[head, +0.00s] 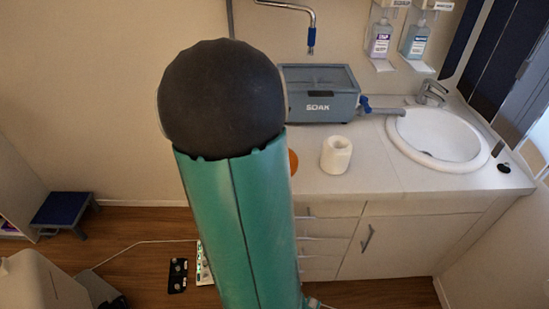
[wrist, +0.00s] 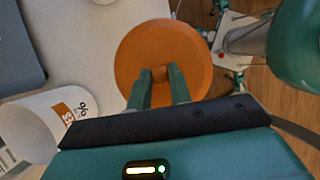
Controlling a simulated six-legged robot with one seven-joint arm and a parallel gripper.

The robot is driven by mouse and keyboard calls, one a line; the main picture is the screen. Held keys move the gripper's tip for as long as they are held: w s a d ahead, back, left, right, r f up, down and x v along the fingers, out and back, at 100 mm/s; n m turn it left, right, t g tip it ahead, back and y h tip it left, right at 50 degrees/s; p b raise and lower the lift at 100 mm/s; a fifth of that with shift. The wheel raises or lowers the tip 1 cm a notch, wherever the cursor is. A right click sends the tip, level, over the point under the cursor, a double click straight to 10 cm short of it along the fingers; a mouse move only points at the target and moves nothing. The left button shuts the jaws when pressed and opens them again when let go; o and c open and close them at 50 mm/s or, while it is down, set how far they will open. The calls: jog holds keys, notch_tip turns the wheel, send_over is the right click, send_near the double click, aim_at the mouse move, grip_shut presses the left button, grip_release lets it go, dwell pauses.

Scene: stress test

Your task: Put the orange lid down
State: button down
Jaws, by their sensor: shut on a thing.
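The orange lid (wrist: 140,50) is a round disc with a small knob, seen from above in the wrist view. My gripper (wrist: 160,82) is shut on its knob, with one green finger on each side. The lid overlaps the edge of the white counter (wrist: 90,60) in this view, with floor showing to its right. Whether it touches the counter cannot be told. In the head view only a sliver of the lid (head: 293,162) shows beside my arm, which hides the rest and my gripper.
A white cylindrical container (head: 336,157) stands on the counter close to the lid; it also shows in the wrist view (wrist: 30,122). Behind it is a grey box marked SOAK (head: 318,106). A white sink (head: 437,140) is at the right. Counter between container and sink is clear.

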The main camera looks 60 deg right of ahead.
jog(key=d, duration=0.1)
jog(key=d+f, duration=0.1)
jog(key=w+d, duration=0.1)
jog(key=shift+d+f, duration=0.25)
jog(key=shift+f, duration=0.05)
jog(key=d+f, duration=0.1)
jog(key=f, duration=0.1)
jog(key=w+d+f, duration=0.1)
jog(key=d+f, duration=0.2)
jog(key=f, duration=0.1)
jog(key=shift+w+d, duration=0.35)
jog(key=shift+w, duration=0.05)
jog(key=shift+f, duration=1.5)
jog(key=shift+f, duration=0.15)
jog(key=c, duration=1.3)
grip_release()
